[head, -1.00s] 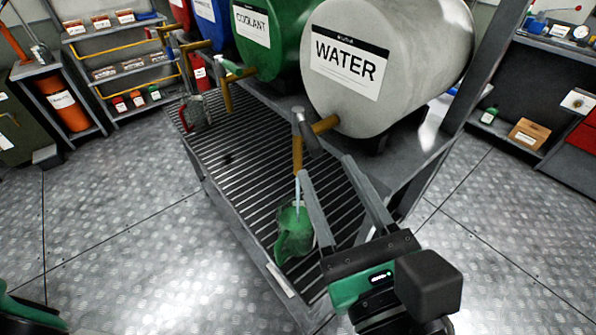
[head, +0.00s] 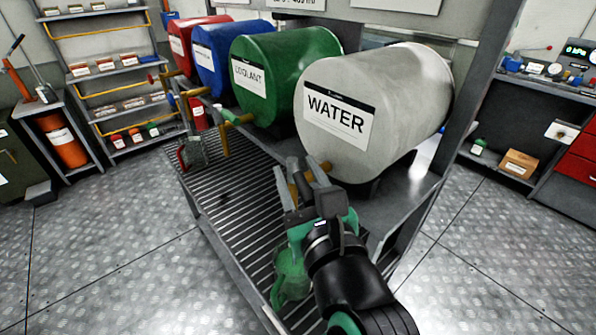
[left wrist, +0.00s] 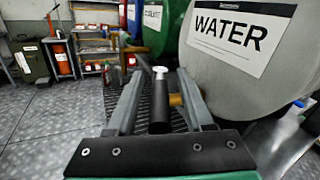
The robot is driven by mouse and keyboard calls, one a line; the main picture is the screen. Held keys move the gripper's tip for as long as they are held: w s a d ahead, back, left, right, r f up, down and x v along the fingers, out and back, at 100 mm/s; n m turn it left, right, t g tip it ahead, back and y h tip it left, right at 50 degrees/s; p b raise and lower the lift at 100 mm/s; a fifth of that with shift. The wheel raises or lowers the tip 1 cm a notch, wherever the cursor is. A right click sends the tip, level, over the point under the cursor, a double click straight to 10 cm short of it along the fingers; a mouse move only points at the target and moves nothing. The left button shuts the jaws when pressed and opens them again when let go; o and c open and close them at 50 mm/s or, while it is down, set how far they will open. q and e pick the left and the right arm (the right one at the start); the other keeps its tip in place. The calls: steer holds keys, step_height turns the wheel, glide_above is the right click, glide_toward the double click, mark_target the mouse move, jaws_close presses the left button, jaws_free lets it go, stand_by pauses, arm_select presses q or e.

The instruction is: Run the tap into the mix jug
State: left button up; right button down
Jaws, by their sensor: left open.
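The grey WATER drum (head: 400,95) lies on its side on the rack, and its brass tap (head: 303,188) sticks out at the front. The green mix jug (head: 290,282) stands on the slatted grate under the tap, partly covered by my left arm. My left gripper (head: 298,182) is open at the tap, its fingers on either side of the dark tap handle. In the left wrist view the handle (left wrist: 160,110), with a pale tip, stands between the two spread fingers, and no grip on it shows. The spout and any water stream are hidden. My right gripper is out of view.
Green COOLANT (head: 290,85), blue (head: 232,62) and red (head: 190,45) drums lie to the left. A jug with a red handle (head: 192,152) stands at the grate's far end. Shelves (head: 110,95) stand behind left. The floor in front is clear.

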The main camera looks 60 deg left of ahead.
arm_select(q)
jaws_close()
stand_by(1.3)
